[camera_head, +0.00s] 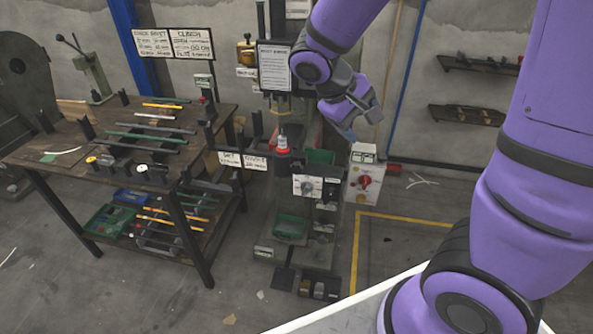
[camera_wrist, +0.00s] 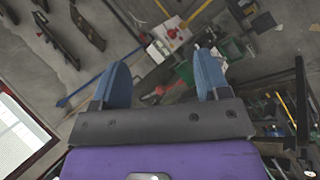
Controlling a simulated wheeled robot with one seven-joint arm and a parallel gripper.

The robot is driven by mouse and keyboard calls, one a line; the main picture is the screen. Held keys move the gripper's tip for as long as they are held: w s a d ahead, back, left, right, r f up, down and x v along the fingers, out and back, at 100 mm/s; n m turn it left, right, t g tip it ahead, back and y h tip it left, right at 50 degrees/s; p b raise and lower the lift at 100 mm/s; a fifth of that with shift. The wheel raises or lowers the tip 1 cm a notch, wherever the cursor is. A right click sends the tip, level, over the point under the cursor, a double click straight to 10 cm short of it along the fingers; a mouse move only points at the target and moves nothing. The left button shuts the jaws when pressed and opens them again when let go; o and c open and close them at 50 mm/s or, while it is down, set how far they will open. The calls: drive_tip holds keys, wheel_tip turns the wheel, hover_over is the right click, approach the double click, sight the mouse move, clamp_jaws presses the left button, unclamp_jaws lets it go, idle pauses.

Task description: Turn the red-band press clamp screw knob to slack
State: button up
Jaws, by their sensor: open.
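A press column stands in the middle of the head view, with a red band (camera_head: 283,150) around its lower head. Below and right of the band is a white plate with a grey round knob (camera_head: 307,187); I cannot tell its setting or read its marks. My gripper (camera_head: 354,122), with blue fingers, is up and to the right of the band and knob, apart from both. In the wrist view the two blue fingers (camera_wrist: 163,62) are spread with nothing between them.
A white control box (camera_head: 354,190) with a red knob stands right of the press. A wooden workbench (camera_head: 55,165) with rods is at the left. Green bins (camera_head: 289,226) sit at the press's lower part. Wall shelves (camera_head: 468,115) are at the right. Yellow-lined floor (camera_head: 400,255) is mostly clear.

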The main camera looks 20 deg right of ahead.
drive_tip(key=w+a+f+n+t+h, duration=0.2)
drive_tip(key=w+f+n+h, duration=0.1)
drive_tip(key=w+f, duration=0.3)
drive_tip(key=w+a+f+n+t+h, duration=0.2)
drive_tip(key=w+f+n+h, duration=0.15)
drive_tip(key=f, duration=0.45)
drive_tip(key=n+t+y, duration=0.4)
drive_tip(key=n+t, duration=0.7)
approach(296, 170)
drive_tip(key=x, duration=1)
drive_tip(key=shift+d, duration=0.1)
drive_tip(key=c, duration=0.9)
